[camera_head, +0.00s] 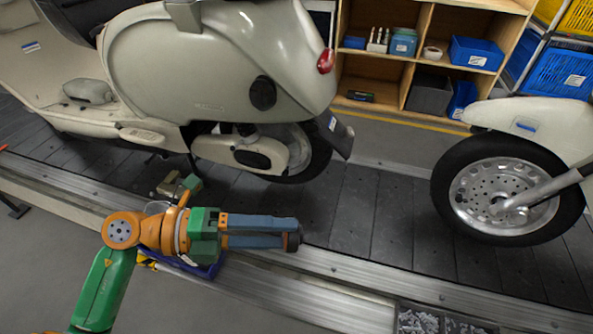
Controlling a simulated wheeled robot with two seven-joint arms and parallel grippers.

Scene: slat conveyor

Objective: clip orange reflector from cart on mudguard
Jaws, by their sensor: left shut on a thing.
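My left gripper (290,236) reaches in from the lower left, its blue-grey fingers pointing right over the conveyor's near edge. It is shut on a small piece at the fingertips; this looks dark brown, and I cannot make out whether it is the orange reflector. The cream scooter on the left has a dark rear mudguard flap (340,135) with a pale label, behind its rear wheel. The scooter on the right shows a cream front mudguard (500,115) over its wheel. The gripper is apart from both. No cart is clearly recognisable. My right gripper is out of view.
The dark slat conveyor (365,215) runs across, with bare slats between the scooters. A metal rail (340,295) borders its near side. Trays of small hardware (440,322) lie at bottom right. Wooden shelves (420,45) stand behind.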

